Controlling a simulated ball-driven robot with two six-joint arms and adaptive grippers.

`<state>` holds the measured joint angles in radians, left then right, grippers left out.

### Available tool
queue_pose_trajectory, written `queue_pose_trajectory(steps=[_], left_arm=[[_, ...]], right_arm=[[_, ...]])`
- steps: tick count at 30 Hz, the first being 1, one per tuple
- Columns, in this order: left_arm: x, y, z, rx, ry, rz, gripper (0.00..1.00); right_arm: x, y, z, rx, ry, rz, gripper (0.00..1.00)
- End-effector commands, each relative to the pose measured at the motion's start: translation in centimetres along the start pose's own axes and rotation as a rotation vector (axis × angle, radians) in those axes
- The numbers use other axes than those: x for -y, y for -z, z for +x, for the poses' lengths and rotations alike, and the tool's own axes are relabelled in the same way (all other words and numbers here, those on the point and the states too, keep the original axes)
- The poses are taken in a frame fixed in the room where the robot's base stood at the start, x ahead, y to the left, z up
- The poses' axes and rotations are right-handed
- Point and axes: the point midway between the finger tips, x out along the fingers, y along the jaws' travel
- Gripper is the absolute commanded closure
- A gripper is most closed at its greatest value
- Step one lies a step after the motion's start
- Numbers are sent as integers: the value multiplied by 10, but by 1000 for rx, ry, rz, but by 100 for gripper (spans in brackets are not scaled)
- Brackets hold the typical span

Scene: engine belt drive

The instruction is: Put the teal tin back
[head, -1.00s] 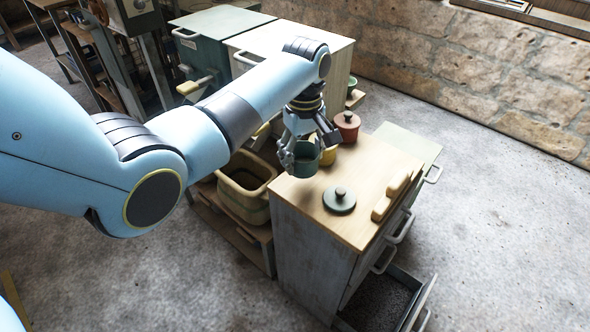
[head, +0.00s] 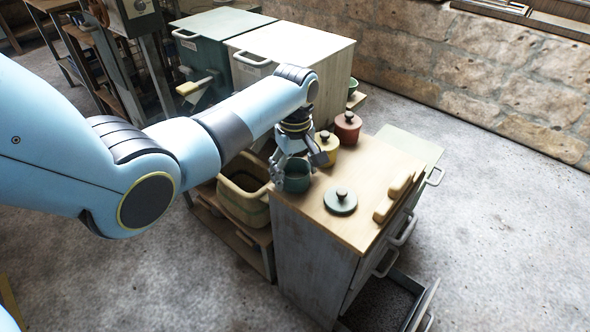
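The teal tin (head: 297,178) is an open, lidless pot between the fingers of my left gripper (head: 297,170), which is shut on it. It is roughly upright over the front-left part of the wooden cabinet top (head: 320,226). I cannot tell whether its base touches the wood. A dark teal lid with a knob (head: 340,202) lies on the cabinet top to the right of the tin. A yellow lidded tin (head: 326,152) and a red lidded tin (head: 347,130) stand behind, near the back of the top. My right gripper is out of view.
An open bin (head: 243,190) stands left of the cabinet on a low shelf. A wooden block-like handle (head: 394,196) lies at the top's right edge. A lower drawer (head: 385,302) is open on the right. Pale cabinets stand behind.

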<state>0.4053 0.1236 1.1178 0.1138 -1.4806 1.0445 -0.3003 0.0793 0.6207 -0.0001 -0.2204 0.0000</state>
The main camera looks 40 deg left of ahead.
Motion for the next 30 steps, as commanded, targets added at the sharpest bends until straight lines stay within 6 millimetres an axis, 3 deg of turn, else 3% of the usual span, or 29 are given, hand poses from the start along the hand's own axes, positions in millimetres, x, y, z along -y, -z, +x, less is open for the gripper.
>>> queue_pose_trajectory(steps=[2, 13, 24, 30], left_arm=[[0, 0, 0, 0, 0, 0, 15], [0, 0, -8, -1, -2, 0, 15], [-1, 1, -86, -3, -4, 1, 15], [-1, 0, -116, -1, -2, 0, 15]], right_arm=[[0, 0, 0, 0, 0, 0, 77], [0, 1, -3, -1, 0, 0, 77], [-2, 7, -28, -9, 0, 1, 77], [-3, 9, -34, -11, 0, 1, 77]])
